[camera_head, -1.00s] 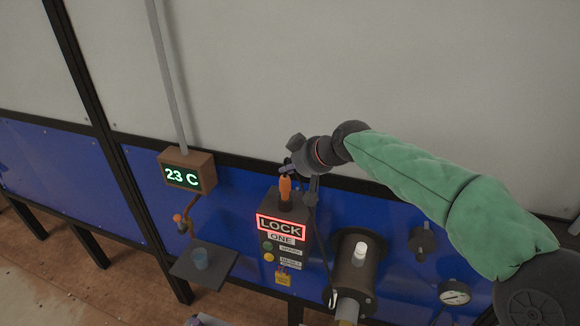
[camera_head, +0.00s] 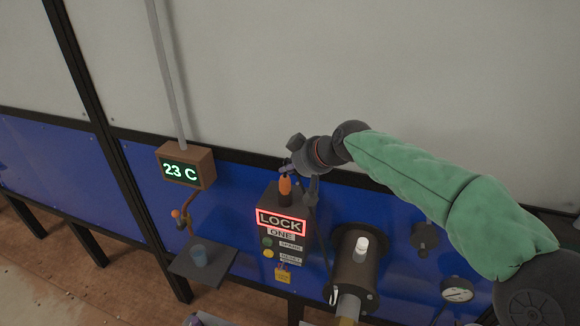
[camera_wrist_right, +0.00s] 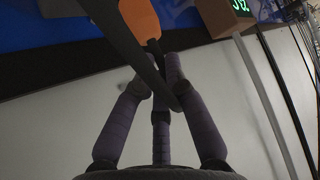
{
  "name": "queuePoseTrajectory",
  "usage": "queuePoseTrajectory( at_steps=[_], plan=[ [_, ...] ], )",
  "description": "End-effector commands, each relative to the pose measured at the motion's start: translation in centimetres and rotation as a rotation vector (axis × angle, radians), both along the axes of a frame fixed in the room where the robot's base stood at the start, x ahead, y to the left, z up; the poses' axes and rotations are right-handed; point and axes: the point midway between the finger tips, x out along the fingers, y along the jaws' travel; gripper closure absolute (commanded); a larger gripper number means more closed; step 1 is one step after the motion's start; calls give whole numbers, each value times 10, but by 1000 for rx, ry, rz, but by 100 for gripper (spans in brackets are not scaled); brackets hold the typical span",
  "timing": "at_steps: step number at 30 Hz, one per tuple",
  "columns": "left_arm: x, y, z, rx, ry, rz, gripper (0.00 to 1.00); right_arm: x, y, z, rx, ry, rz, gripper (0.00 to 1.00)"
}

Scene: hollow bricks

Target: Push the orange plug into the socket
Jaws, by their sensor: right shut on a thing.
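The orange plug (camera_head: 285,186) stands roughly upright at the top of the dark box with the lit LOCK sign (camera_head: 281,222). The socket (camera_head: 284,201) is on that box's top, under the plug; I cannot tell how deep the plug sits in it. My right gripper (camera_head: 287,173) is shut on the plug's upper end. In the right wrist view the plug (camera_wrist_right: 141,18) shows past the purple fingers (camera_wrist_right: 162,62). A dark strip crosses in front of the fingers and hides part of the grip. My left gripper is not in view.
A brown display (camera_head: 186,168) reading 23 C is at the left. A dark cylinder (camera_head: 350,272) and a gauge (camera_head: 457,290) are right of the box. A yellow padlock (camera_head: 283,275) hangs on its front.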

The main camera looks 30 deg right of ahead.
Motion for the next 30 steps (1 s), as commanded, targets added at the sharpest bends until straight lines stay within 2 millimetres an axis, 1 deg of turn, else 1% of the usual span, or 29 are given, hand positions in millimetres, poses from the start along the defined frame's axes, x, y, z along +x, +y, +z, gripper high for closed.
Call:
queuePoseTrajectory(
  at_steps=[9, 10, 11, 12, 13, 23, 26, 30],
  plan=[
    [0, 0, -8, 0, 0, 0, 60, 0, 0, -7, 0, -1, 0, 100],
    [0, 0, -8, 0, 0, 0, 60, 0, 0, -7, 0, -1, 0, 84],
    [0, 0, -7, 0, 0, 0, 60, 0, 0, -7, 0, -1, 0, 76],
    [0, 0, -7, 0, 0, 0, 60, 0, 0, -6, 0, -1, 0, 65],
    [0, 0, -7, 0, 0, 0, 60, 0, 0, -6, 0, -1, 0, 60],
    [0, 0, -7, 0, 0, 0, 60, -1, 0, -6, 0, 0, 0, 60],
    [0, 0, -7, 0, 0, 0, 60, -5, -1, -2, 0, -2, -1, 60],
    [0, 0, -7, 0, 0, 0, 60, -19, -4, 12, -1, -4, -2, 60]
  ],
)
